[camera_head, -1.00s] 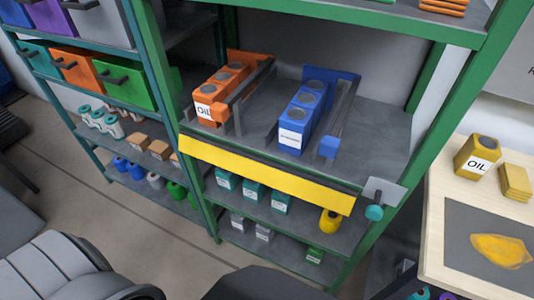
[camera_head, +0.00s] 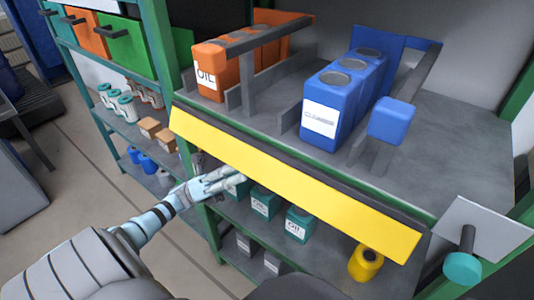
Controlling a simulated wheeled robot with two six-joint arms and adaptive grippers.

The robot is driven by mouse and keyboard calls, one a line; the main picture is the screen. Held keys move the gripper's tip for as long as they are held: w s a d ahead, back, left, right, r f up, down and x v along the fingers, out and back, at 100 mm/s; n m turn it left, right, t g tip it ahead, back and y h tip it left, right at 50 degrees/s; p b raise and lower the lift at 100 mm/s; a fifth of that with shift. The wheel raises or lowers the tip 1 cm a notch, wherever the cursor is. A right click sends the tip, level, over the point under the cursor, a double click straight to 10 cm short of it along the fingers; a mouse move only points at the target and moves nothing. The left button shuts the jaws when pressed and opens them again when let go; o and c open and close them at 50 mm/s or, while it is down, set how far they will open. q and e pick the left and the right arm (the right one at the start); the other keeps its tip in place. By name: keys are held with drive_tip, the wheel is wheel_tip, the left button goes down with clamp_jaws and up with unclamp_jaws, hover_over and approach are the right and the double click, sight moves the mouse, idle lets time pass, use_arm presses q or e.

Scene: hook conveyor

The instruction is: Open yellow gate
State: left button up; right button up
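The yellow gate (camera_head: 290,185) is a long flat yellow bar across the front edge of the green-framed shelf. It slopes down to the right in the picture and stands along the edge in front of the oil cans. My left gripper (camera_head: 226,180) is in the camera_head view, just below the left part of the gate and in front of the lower shelf. I cannot tell whether it touches the gate, or whether its fingers are open or shut. A teal knob (camera_head: 463,268) on a grey plate (camera_head: 484,228) sits right of the gate's end. My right gripper is out of view.
Orange oil cans (camera_head: 209,76) and blue cans (camera_head: 327,112) stand in lanes behind the gate. A blue block (camera_head: 391,120) sits on a grey bar at the right lane. Teal cans (camera_head: 299,224) and a yellow can (camera_head: 365,262) stand on the shelf below.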

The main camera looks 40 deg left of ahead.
sight(266, 162)
use_arm(q)
drive_tip(key=p+x, duration=0.1)
drive_tip(key=x, duration=0.6)
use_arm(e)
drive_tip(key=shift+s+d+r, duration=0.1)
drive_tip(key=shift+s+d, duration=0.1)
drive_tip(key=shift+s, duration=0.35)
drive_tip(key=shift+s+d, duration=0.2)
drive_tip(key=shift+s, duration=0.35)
use_arm(q)
drive_tip(key=shift+s, duration=0.1)
drive_tip(key=shift+f, duration=0.1)
clamp_jaws()
